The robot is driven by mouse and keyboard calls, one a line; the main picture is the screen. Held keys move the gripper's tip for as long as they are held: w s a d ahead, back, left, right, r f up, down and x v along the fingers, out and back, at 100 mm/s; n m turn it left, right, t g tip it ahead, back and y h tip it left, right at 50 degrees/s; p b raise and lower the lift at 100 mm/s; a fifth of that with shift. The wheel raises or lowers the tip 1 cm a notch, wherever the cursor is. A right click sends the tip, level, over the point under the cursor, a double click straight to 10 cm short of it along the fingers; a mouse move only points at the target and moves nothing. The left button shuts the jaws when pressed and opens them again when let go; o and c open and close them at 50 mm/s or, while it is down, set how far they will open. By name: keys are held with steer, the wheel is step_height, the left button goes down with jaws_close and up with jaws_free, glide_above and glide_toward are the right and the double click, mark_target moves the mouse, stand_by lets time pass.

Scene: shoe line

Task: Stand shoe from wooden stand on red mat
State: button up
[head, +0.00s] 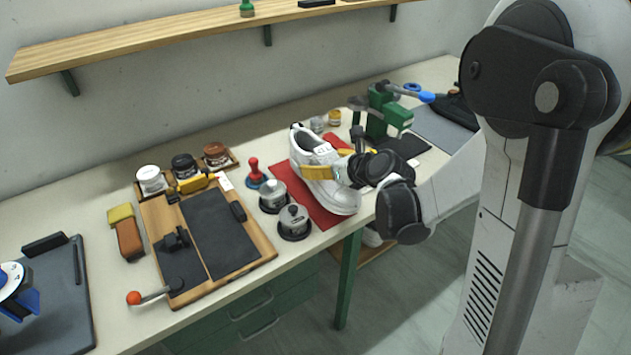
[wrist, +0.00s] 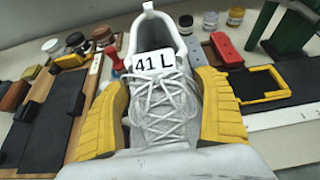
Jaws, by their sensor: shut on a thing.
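A white lace-up shoe (head: 323,190) with a "41 L" tag is at the red mat (head: 288,183) on the bench. In the head view it looks roughly level, toe towards the bench's front edge; I cannot tell whether its sole touches the mat. My gripper (head: 332,163) is shut on the shoe from both sides. In the wrist view the yellow fingers of my gripper (wrist: 163,112) press on the shoe's sides (wrist: 162,95), laces between them. The mat is partly hidden by the shoe. I cannot make out the wooden stand for certain.
A wooden board with dark pads (head: 262,248) lies further left. A green clamp device (head: 385,115) stands behind right. A shelf (head: 150,38) runs above.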

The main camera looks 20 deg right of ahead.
steer(key=w+a+f, duration=0.2)
steer(key=shift+w+b, duration=0.35)
steer(key=shift+b, duration=0.05)
steer(key=shift+f+b, duration=1)
steer(key=shift+f, duration=0.95)
